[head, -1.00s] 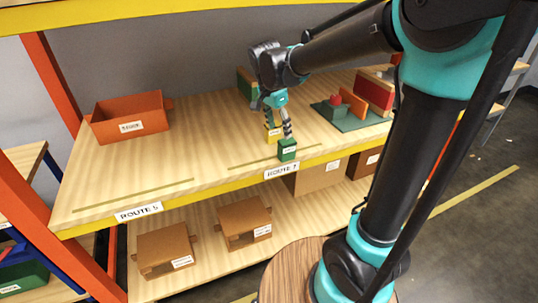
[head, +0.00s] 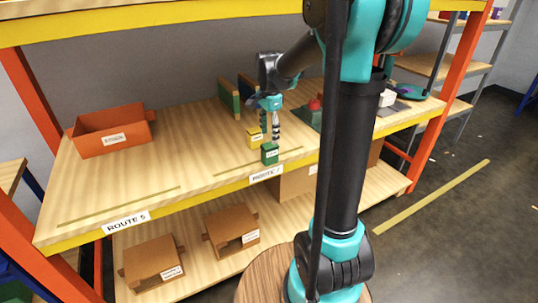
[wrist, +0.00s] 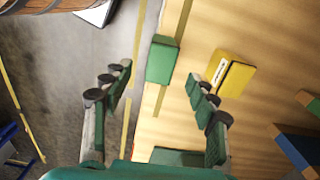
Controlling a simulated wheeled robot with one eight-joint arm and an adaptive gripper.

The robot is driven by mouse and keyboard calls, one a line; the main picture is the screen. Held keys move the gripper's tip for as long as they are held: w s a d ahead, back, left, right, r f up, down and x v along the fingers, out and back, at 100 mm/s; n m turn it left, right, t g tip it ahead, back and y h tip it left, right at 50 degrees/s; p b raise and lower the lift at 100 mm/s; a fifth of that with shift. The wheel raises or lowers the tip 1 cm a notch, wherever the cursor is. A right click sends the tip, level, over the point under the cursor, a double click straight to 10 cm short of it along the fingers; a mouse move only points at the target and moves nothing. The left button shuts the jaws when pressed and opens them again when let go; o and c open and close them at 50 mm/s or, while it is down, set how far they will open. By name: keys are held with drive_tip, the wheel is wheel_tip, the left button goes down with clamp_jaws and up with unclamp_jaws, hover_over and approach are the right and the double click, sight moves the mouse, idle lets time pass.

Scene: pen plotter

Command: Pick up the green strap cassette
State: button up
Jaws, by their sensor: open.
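The green strap cassette (head: 269,153) is a small green box with a white label, upright near the front edge of the shelf top above the right route label. A yellow cassette (head: 254,138) stands just behind and left of it. My gripper (head: 270,130) points down with its fingers apart, tips close above the green cassette. In the wrist view my gripper (wrist: 160,76) is open and empty, and the green cassette (wrist: 162,60) appears between the fingertips, apart from both. The yellow cassette (wrist: 231,73) lies just outside the right finger. Exact fingertip height is unclear.
An orange bin (head: 112,132) stands at the shelf's left. Upright green and brown boards (head: 230,99) are behind my gripper. A red item on a green mat is partly hidden by my arm. Brown boxes (head: 232,227) sit on the lower shelf. The left-centre shelf top is clear.

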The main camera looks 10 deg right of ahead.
sight(270, 144)
drive_tip(key=shift+w+d+f, duration=0.1)
drive_tip(key=shift+w+f, duration=0.05)
drive_tip(key=shift+f, duration=2.8)
drive_tip(key=shift+c, duration=0.2)
drive_tip(key=c, duration=1.3)
drive_tip(key=shift+r, duration=0.15)
